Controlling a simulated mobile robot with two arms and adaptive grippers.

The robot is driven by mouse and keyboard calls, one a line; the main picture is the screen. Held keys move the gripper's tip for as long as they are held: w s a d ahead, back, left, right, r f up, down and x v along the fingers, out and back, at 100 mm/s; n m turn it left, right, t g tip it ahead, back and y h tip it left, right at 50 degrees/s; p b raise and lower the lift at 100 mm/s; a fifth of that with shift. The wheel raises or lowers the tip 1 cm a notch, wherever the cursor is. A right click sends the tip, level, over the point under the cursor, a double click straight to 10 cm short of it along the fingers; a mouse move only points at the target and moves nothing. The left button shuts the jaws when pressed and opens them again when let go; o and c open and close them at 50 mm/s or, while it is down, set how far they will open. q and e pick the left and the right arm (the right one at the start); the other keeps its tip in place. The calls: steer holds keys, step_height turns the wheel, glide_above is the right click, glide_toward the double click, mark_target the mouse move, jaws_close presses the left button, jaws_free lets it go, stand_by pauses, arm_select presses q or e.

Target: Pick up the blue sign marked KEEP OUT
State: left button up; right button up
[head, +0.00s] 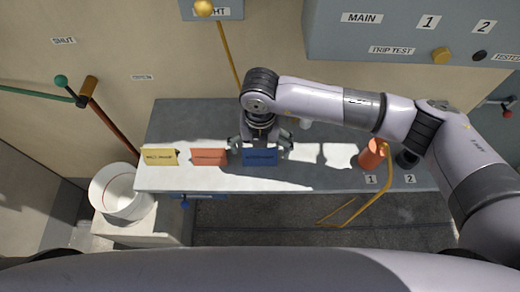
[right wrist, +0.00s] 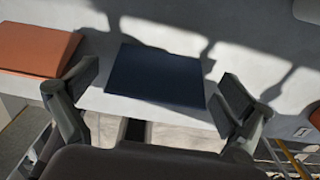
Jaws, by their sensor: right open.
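In the head view, a blue sign (head: 260,157) stands on the grey bench (head: 165,125), right of an orange sign (head: 209,157) and a yellow sign (head: 159,157). Its lettering is too small to read. My right gripper (head: 260,150) is open over the blue sign, one finger towards each side. In the right wrist view, the blue sign (right wrist: 155,75) lies ahead, between the open fingers of my right gripper (right wrist: 160,100), and I see no contact. Part of the orange sign (right wrist: 38,48) is at the left. My left gripper is not in view.
An orange cylinder (head: 372,154) and a dark object (head: 407,159) are near the bench's right end, by labels 1 and 2. A white bucket (head: 120,192) stands left of the bench. A grey panel (head: 410,30) overhangs at the upper right.

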steer(key=shift+f, duration=0.1)
steer(key=c, duration=1.1)
